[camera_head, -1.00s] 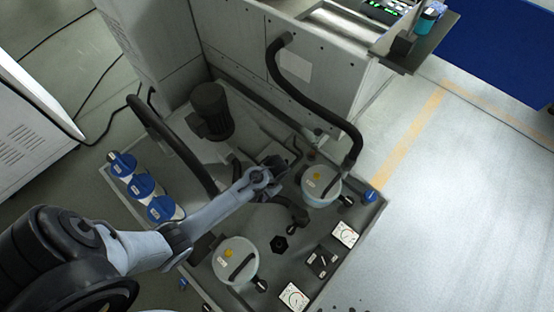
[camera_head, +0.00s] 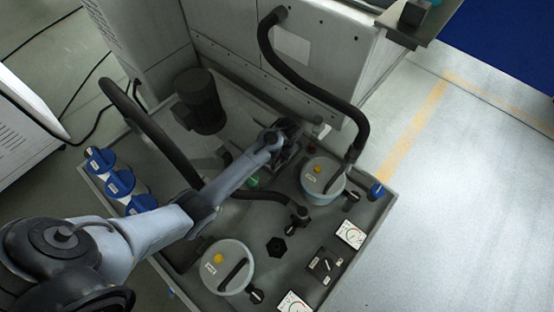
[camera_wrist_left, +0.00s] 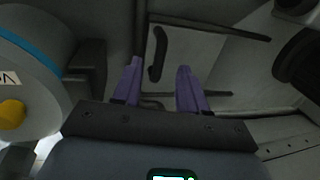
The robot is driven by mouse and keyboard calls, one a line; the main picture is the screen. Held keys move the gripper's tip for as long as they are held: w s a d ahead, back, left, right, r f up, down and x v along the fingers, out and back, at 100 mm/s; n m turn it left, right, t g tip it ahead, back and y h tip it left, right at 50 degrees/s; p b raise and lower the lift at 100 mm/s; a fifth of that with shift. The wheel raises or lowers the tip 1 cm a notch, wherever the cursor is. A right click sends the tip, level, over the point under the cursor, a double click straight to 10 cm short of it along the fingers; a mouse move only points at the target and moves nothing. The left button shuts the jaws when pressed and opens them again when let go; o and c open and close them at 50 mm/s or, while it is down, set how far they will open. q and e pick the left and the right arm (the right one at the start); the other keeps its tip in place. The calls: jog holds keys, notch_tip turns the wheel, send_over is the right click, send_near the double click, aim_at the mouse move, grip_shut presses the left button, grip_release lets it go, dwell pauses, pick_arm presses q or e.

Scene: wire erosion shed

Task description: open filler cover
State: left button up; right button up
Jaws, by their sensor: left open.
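The panel lies flat and looks closed. In the head view my gripper hides most of it. My right gripper is not in view.
A round canister (camera_head: 322,181) with a yellow knob stands close to the gripper; it fills the left of the wrist view (camera_wrist_left: 30,75). A black hose (camera_head: 330,97) arches above. A dark motor (camera_head: 203,101) stands behind, and a second canister (camera_head: 225,267) sits in front.

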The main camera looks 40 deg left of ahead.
aim_at(277, 160)
pick_arm(q)
jog(key=shift+a+f+b, duration=0.25)
jog(key=shift+f, duration=0.85)
jog(key=shift+a+f+b, duration=0.2)
jog(key=shift+f+b, duration=0.05)
jog(key=shift+f, duration=0.85)
grip_shut()
